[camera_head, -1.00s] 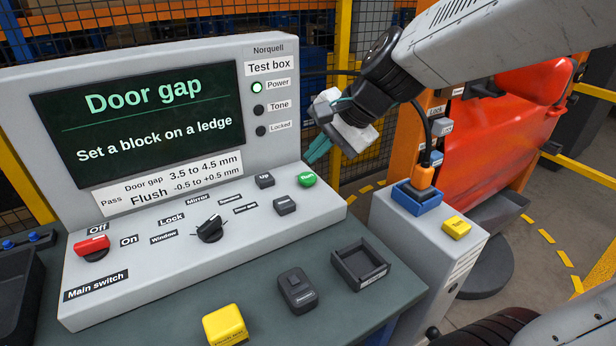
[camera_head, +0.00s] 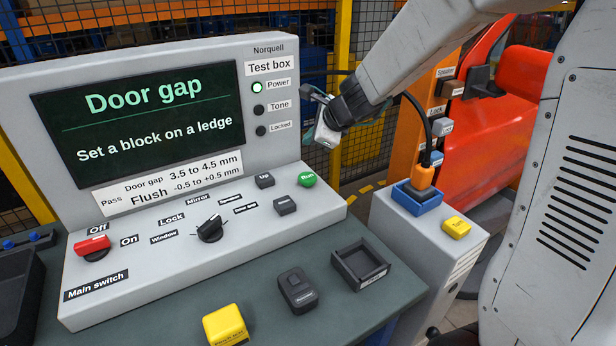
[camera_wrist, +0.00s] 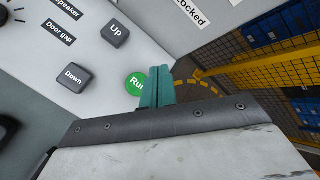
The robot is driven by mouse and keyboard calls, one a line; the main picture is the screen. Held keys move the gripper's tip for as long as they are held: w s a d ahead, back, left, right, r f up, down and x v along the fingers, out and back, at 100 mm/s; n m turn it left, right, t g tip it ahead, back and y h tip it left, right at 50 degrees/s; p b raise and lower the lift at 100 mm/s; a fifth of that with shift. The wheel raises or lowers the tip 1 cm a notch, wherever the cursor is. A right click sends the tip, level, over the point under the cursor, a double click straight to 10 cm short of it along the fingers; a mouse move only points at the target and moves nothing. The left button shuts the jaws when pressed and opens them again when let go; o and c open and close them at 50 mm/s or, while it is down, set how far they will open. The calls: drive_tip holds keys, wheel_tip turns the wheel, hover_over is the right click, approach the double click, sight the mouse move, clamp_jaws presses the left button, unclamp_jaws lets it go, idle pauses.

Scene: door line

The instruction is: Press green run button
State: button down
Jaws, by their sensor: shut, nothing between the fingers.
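The green run button (camera_head: 307,179) sits at the right end of the sloped panel of the test box (camera_head: 200,262). In the wrist view the button (camera_wrist: 134,84) is partly covered by my gripper's teal fingers. My gripper (camera_wrist: 160,70) is shut with nothing between the fingers. In the head view my gripper (camera_head: 318,134) is above and a little to the right of the button, clear of it in the picture. Whether the fingertips touch anything is hard to tell there.
Dark Up (camera_head: 264,180) and Down (camera_head: 285,206) keys lie left of the button. A black selector knob (camera_head: 210,229) and a red main switch (camera_head: 92,248) are farther left. A yellow block (camera_head: 225,325), a black remote (camera_head: 298,291) and an empty black tray (camera_head: 360,264) lie in front.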

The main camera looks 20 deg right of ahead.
sight(311, 178)
drive_tip(key=shift+f, duration=4.1)
drive_tip(key=shift+f, duration=0.1)
drive_tip(key=shift+f, duration=0.3)
drive_tip(key=shift+f, duration=0.5)
drive_tip(key=shift+r, duration=0.95)
drive_tip(key=shift+r, duration=2.5)
